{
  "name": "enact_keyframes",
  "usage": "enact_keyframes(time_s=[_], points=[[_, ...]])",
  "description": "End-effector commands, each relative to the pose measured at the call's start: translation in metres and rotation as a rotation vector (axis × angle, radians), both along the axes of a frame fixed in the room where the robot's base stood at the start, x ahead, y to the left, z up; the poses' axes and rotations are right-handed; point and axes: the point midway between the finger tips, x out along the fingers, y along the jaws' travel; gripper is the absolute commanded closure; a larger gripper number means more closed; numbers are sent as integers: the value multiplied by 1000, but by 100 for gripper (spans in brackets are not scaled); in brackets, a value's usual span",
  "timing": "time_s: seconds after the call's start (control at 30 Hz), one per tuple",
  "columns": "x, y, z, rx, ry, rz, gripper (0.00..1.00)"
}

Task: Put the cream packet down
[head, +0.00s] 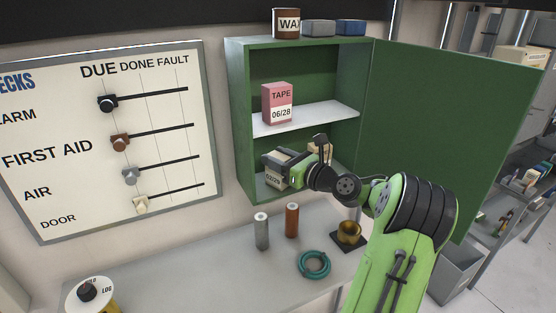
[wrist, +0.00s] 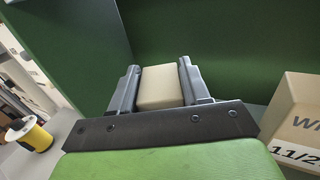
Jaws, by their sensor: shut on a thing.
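The cream packet (wrist: 160,87) sits between the two grey fingers of my gripper (wrist: 158,88) in the wrist view. The head view shows my gripper (head: 284,160) reaching into the lower compartment of the green cabinet (head: 243,105). There the packet's dated front (head: 275,180) shows just above the compartment floor, partly hidden by the fingers. I cannot tell whether its base touches the floor. The gripper is shut on the packet.
A brown box (wrist: 295,117) stands close to the right in the wrist view. A pink TAPE box (head: 277,104) is on the white shelf (head: 315,117) above. The cabinet door (head: 435,130) hangs open at right. Two cylinders and a teal coil (head: 313,265) are on the counter below.

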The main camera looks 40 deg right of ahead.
Motion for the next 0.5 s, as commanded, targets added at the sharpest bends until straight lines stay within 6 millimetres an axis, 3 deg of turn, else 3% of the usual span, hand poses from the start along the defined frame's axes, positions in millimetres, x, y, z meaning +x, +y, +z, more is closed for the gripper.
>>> enact_keyframes(time_s=[0.17,0.2,0.37,0.5], points=[[0,0,-1,1,0,1,85],[0,0,-2,1,0,1,51],[0,0,-1,0,0,1,28],[0,0,-1,0,0,1,28]])
